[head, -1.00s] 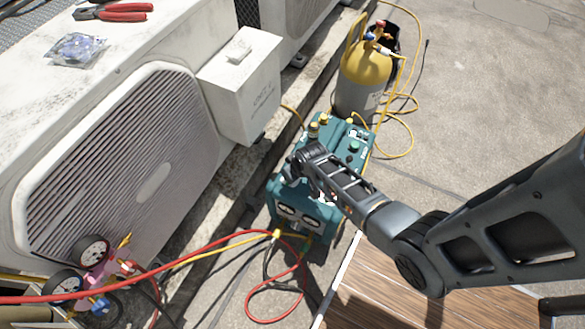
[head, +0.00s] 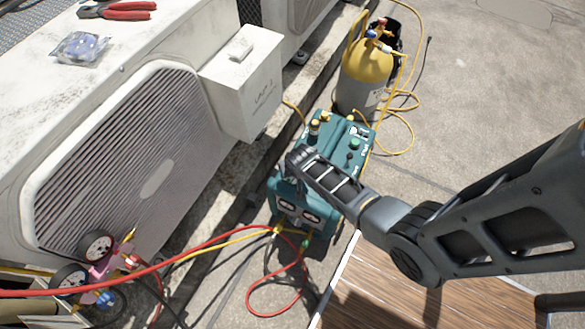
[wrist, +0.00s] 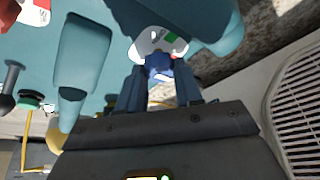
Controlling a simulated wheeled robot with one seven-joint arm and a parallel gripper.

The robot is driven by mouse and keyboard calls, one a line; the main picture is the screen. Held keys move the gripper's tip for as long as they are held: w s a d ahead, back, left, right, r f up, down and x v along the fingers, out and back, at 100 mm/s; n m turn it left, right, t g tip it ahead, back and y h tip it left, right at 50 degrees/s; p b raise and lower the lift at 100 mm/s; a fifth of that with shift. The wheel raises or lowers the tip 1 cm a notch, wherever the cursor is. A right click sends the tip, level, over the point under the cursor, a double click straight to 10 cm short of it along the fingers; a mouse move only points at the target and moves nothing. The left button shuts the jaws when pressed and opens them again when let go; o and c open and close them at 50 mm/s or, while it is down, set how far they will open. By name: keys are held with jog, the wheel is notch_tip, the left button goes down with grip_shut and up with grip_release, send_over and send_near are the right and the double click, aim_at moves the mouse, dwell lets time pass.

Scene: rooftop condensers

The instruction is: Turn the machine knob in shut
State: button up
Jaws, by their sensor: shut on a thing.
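The teal machine (head: 335,222) stands on the rooftop floor, with two dark-framed gauges on its near end. My arm reaches over it from the right, and my gripper is hidden behind my wrist in the head view. In the wrist view, my gripper (wrist: 161,82) is shut on a blue knob (wrist: 158,66). The knob sits between the two fingertips, in front of a white label with a green patch on the teal body. Most of the knob's sides are covered by the fingers, and its turn angle cannot be told.
A yellow-topped cylinder (head: 368,65) with yellow hoses stands behind the machine. A condenser unit (head: 120,150) is close on the left. Red hose (head: 250,297) and gauges (head: 97,245) lie at the lower left. Open concrete is at the upper right.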

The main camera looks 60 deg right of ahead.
jog(key=o, duration=1)
jog(key=shift+o, duration=0.2)
jog(key=p+v, duration=0.2)
jog(key=v, duration=0.5)
jog(key=shift+r+p, duration=0.4)
jog(key=shift+s, duration=0.1)
